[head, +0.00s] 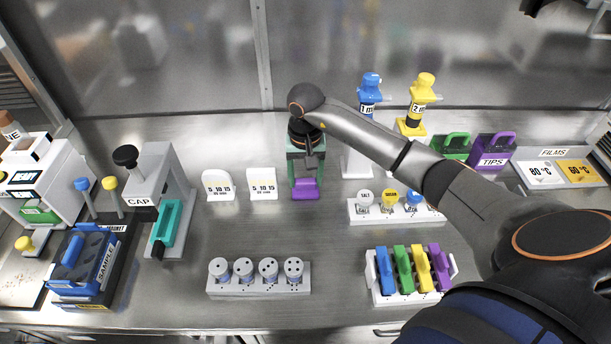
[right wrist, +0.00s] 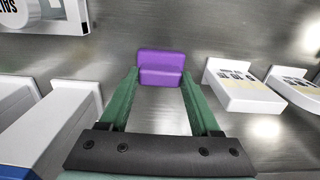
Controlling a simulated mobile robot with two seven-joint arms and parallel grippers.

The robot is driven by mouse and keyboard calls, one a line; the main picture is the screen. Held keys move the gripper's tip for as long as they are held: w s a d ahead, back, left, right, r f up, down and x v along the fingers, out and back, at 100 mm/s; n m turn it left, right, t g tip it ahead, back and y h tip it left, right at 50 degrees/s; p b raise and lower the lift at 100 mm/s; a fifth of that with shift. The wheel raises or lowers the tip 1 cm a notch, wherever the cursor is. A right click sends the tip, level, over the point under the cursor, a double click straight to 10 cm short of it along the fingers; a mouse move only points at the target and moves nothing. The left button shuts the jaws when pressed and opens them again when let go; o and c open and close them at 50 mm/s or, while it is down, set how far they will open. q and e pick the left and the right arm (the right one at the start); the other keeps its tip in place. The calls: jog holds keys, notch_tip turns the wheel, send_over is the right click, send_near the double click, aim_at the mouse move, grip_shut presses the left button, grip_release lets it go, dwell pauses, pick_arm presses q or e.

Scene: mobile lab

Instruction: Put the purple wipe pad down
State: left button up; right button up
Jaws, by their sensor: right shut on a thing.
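The purple wipe pad (head: 305,191) is a small block near the middle of the bench, at the tips of my right gripper. My right gripper (head: 306,179) has green fingers, points down and is shut on the pad. In the right wrist view the pad (right wrist: 161,62) sits between the two green fingertips (right wrist: 160,78), over bare steel. I cannot tell whether the pad touches the bench surface. My left gripper is in neither view.
Two white dial cards (head: 262,184) stand just left of the pad. A blue-topped dispenser (head: 369,88) and a rack of small labelled jars (head: 389,214) are to its right. A rack with several grey cylinders (head: 259,280) lies in front. The bench between is clear.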

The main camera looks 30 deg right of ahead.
aim_at(306, 180)
jog(key=o, duration=1.2)
notch_tip(306, 180, up, 12)
jog(key=shift+r, duration=0.15)
